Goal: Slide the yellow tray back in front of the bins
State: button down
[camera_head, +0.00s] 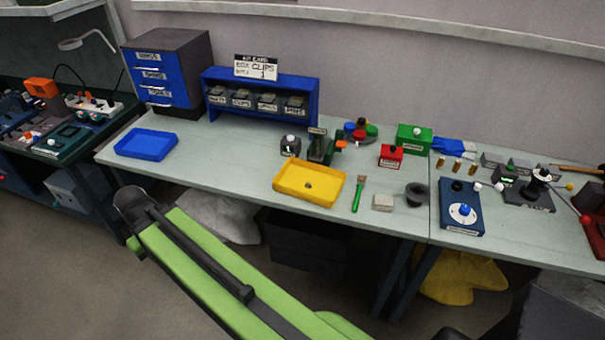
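The yellow tray (303,200) lies near the front edge of the table, right of its middle, slightly turned. A small dark thing (308,185) shows on its floor; I cannot tell what it is. The bins (267,105) are several small labelled containers in a row inside a blue rack at the back of the table. The tray is in front of the rack and to its right, with bare table between them. My green arm crosses the lower picture in front of the table, apart from the tray. No gripper fingers show.
A grey box (290,146) and a dark green device (320,148) stand just behind the tray. A green-handled brush (358,195) lies close to its right. A blue tray (146,144) sits far left. The table in front of the rack is clear.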

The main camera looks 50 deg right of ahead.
aim_at(327, 183)
jog(key=z, duration=0.05)
jog(key=i, duration=1)
jog(key=u, duration=0.05)
